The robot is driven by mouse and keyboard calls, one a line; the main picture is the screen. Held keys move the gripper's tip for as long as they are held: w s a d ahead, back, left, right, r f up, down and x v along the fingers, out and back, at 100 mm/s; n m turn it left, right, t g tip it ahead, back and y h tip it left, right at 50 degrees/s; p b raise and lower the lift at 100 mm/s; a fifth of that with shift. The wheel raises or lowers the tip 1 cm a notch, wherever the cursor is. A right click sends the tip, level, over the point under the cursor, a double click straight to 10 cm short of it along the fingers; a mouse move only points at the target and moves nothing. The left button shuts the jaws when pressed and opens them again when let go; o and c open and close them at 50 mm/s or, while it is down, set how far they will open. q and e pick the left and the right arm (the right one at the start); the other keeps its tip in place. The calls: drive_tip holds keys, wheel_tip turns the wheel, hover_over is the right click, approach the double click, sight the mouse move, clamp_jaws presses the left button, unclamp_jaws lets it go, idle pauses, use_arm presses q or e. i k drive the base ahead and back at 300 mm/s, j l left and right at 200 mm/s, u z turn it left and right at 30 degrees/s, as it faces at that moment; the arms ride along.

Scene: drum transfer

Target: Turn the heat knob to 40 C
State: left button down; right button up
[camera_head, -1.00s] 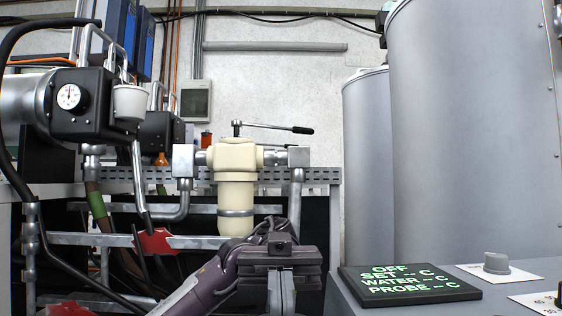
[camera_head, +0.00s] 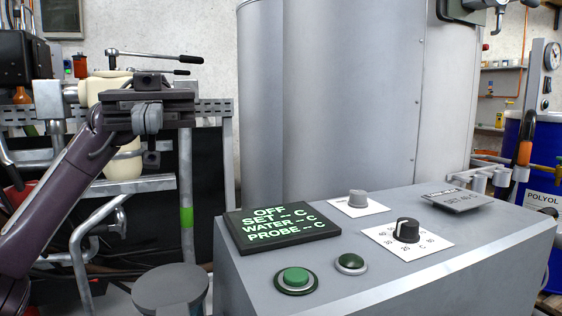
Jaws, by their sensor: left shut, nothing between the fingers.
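The heat knob (camera_head: 407,230) is black and stands on a white plate with a numbered scale marked C, on top of the grey control cabinet (camera_head: 370,285). Its pointer is too small to read surely. The black display (camera_head: 283,229) left of it reads OFF, SET -- C, WATER -- C, PROBE -- C in green. My left gripper (camera_head: 147,122) is raised at the left, beyond the cabinet's left edge and well apart from the knob. It is shut and empty. My right gripper is out of view.
A grey knob (camera_head: 358,198) on a white plate, a green button (camera_head: 295,278), a dark green lamp or button (camera_head: 350,263) and a tilted grey sign (camera_head: 455,200) share the cabinet top. A large grey tank (camera_head: 350,100) stands behind. A blue drum (camera_head: 525,150) is at right.

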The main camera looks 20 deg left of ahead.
sight(406, 231)
drive_tip(key=k, duration=1)
